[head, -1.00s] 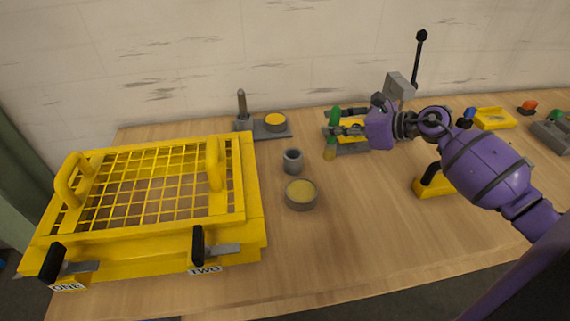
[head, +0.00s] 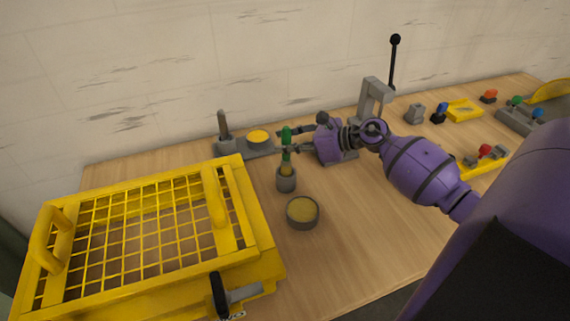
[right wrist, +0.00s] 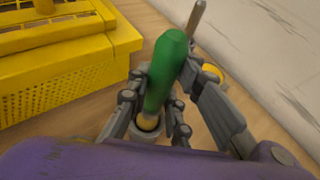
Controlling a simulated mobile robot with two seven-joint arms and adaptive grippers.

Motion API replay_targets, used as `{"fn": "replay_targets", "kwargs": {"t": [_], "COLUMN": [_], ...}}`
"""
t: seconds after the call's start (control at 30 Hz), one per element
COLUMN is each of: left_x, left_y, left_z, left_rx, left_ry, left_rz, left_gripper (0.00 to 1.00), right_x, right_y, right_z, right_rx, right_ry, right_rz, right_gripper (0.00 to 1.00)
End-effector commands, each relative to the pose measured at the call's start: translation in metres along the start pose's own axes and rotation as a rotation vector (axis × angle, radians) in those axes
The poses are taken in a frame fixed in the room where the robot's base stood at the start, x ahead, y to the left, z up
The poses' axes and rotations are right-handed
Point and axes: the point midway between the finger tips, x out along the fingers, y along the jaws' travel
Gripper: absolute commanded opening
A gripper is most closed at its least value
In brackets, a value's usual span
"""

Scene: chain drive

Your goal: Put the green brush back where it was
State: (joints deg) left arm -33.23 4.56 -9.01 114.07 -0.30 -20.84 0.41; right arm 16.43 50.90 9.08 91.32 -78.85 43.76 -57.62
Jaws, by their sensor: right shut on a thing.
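The green brush (head: 286,137) stands upright with its green handle up and its yellowish bristle end down. My right gripper (head: 287,142) is shut on its handle, coming from the right. The brush's lower end is at the mouth of a small grey cup (head: 286,184); I cannot tell how deep it sits. In the right wrist view the green handle (right wrist: 164,68) lies between the fingers, and the grey cup (right wrist: 148,130) is below the bristle end. My left gripper does not show.
A round tin with yellow content (head: 302,211) stands just in front of the cup. A yellow cage box (head: 228,195) fills the left. A grey plate with a post and yellow disc (head: 258,150) is behind. Levers and coloured knobs (head: 486,151) are at the right.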

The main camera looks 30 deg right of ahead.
Motion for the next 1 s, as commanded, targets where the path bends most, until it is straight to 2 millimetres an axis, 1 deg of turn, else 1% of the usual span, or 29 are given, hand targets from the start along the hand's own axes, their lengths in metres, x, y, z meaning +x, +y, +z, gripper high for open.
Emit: {"fn": "replay_targets", "kwargs": {"t": [0.13,0.4,0.5,0.67,0.8,0.83,0.93,0.97,1.0], "left_x": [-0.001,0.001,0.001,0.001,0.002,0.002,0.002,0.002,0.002], "left_y": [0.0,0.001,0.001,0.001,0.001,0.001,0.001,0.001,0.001], "left_z": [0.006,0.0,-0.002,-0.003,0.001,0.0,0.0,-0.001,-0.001], "left_rx": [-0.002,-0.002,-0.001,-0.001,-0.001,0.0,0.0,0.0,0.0], "left_ry": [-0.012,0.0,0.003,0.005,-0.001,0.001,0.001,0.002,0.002], "left_rz": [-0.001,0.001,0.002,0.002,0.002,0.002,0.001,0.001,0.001], "left_gripper": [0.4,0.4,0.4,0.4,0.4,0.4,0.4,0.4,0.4], "right_x": [0.006,0.019,0.02,0.02,0.021,0.021,0.021,0.021,0.021], "right_y": [0.0,0.0,0.0,0.0,0.001,0.001,0.0,0.0,0.0], "right_z": [-0.013,-0.044,-0.048,-0.048,-0.052,-0.051,-0.05,-0.05,-0.05], "right_rx": [0.0,0.001,-0.001,-0.002,-0.001,-0.001,-0.001,-0.001,-0.001], "right_ry": [-0.002,-0.002,-0.001,-0.001,0.001,0.001,0.0,0.0,0.0], "right_rz": [-0.001,0.0,0.0,0.0,0.001,0.001,0.0,0.0,0.0], "right_gripper": [0.0,0.0,0.0,0.0,0.0,0.22,0.35,0.38,0.38]}}
